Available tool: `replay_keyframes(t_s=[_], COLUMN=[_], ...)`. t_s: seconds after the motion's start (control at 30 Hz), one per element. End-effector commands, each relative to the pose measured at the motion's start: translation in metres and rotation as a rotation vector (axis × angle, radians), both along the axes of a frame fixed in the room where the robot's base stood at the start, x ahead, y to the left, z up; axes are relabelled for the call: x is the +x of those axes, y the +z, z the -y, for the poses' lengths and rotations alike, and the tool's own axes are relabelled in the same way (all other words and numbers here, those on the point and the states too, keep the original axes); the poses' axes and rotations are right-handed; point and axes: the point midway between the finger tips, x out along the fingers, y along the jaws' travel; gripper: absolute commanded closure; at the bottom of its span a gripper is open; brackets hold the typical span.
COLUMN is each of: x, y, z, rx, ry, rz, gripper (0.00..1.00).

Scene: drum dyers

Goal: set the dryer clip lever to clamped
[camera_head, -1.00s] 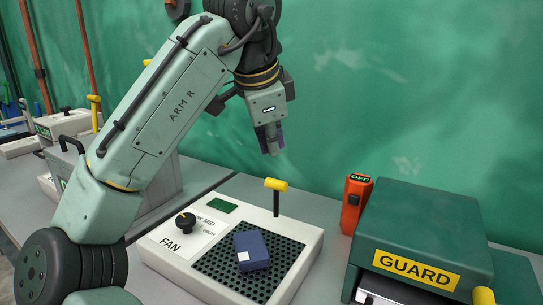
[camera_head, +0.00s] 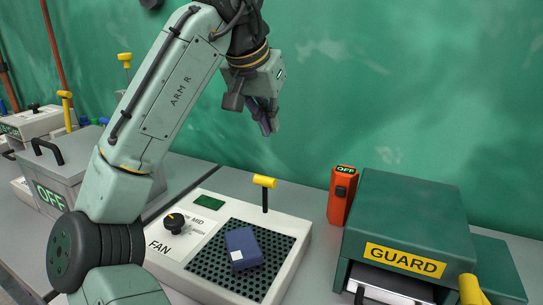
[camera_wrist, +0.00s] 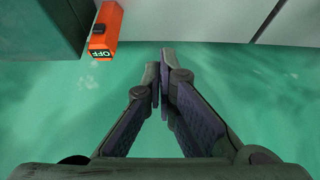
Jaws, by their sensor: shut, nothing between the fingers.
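The dryer (camera_head: 283,219) is a white box with a dark perforated bed and a FAN dial (camera_head: 174,223). A lever with a yellow crossbar handle (camera_head: 265,182) stands upright on a black stem at its back edge, likely the clip lever; no clamp label is readable beside it. A dark blue block (camera_head: 243,248) lies on the perforated bed. My gripper (camera_head: 268,124) is shut and empty, in the air above and behind the lever, apart from it. In the wrist view its fingers (camera_wrist: 158,75) meet at the tips; the lever does not show there.
An orange OFF switch box (camera_head: 342,195) stands right of the dryer, also in the wrist view (camera_wrist: 104,34). The green GUARD machine (camera_head: 410,215), with a yellow handle (camera_head: 471,289), is at right. A grey OFF box (camera_head: 80,165) is at left. A green wall (camera_head: 430,90) is behind.

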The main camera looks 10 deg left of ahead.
Motion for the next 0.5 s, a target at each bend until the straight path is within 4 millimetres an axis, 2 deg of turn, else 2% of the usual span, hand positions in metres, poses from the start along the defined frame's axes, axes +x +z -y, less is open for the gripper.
replay_keyframes(t_s=[0.17, 0.5], x=[0.008, 0.043], y=[-0.014, -0.073], z=[0.002, 0.008], rx=[-0.003, 0.001], ry=[-0.003, 0.0], rz=[-0.003, -0.004], gripper=[1.0, 1.0])
